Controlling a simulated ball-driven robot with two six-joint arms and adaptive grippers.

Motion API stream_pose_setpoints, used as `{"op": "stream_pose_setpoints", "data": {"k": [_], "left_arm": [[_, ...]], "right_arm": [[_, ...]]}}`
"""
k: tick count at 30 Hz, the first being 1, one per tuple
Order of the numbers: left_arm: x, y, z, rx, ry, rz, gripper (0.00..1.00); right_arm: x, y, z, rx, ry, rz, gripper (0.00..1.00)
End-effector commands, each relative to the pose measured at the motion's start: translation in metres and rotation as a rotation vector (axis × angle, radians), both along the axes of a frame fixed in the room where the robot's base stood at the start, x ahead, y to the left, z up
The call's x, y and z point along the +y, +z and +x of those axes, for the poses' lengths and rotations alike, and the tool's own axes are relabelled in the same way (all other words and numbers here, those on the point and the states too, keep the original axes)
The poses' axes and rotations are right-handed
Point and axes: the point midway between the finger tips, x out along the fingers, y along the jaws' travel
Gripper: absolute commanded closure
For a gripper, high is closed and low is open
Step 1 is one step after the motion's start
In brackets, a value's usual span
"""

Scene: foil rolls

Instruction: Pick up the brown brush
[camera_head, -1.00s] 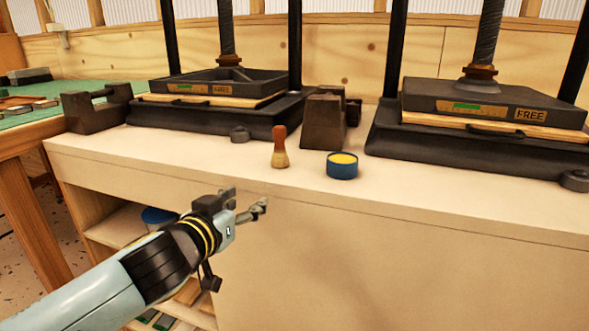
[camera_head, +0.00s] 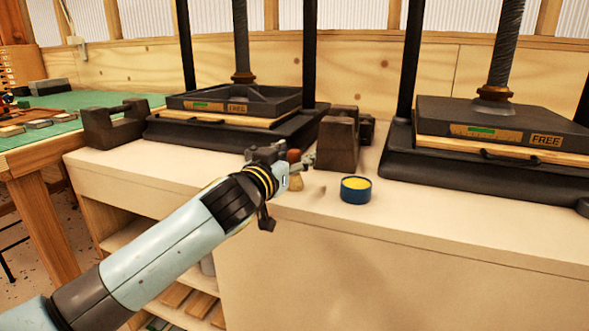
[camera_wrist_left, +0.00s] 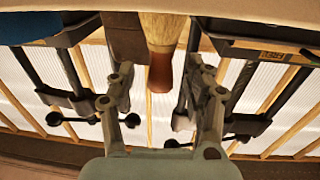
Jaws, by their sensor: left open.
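The brown brush stands upright on the pale bench top, pale bristles (camera_head: 296,183) down and brown handle up. In the head view my left gripper (camera_head: 301,159) is at the handle and hides part of it. In the left wrist view, which looks upside down, the brush handle (camera_wrist_left: 160,74) shows in the gap between the two open fingers of the left gripper (camera_wrist_left: 162,68). No finger visibly touches it; I cannot tell how deep the handle sits between them. My right gripper is in neither view.
A blue tin with yellow contents (camera_head: 356,189) stands right of the brush. A dark metal block (camera_head: 338,142) is behind it. Two black presses (camera_head: 230,104) (camera_head: 490,118) stand along the back. The bench front is clear.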

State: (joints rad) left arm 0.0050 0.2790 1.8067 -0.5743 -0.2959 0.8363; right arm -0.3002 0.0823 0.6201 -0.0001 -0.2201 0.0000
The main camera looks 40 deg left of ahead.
Motion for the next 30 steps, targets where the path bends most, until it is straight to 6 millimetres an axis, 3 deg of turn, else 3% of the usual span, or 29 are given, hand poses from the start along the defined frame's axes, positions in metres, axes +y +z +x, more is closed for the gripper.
{"op": "stream_pose_setpoints", "data": {"k": [8,21,30], "left_arm": [[0.0008,-0.001,0.0063,0.001,0.0,0.0,0.48],[0.0009,-0.0008,0.006,0.001,0.0,0.0,1.0],[0.0009,0.0004,0.006,0.0,0.0,0.0,1.0]], "right_arm": [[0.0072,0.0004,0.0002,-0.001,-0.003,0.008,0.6],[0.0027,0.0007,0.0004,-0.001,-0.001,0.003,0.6],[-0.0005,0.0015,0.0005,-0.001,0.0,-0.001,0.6]]}}
